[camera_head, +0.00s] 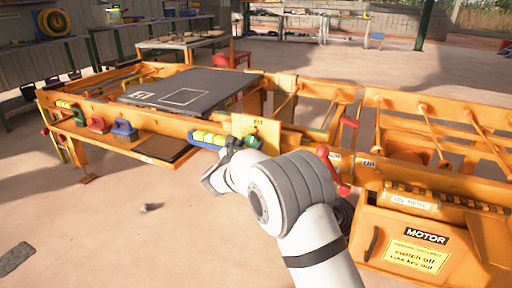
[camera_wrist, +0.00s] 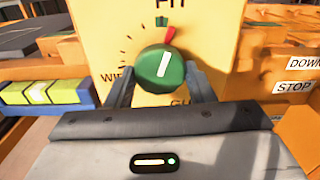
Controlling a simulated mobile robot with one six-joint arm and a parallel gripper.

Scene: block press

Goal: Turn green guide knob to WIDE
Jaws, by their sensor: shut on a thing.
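The green guide knob (camera_wrist: 160,69) sits on an upright yellow panel (camera_wrist: 100,30) in the wrist view. Its white line tilts up and slightly right, toward a red mark (camera_wrist: 169,35) near the top of the dial. Letters like "WI" show at the dial's left, partly hidden by a finger, and part of "FIT" shows above. My gripper (camera_wrist: 160,88) is shut on the knob, one finger at each side.
In the head view, red levers (camera_head: 333,170) stand close to my arm. Open floor (camera_head: 110,220) lies at the front left.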

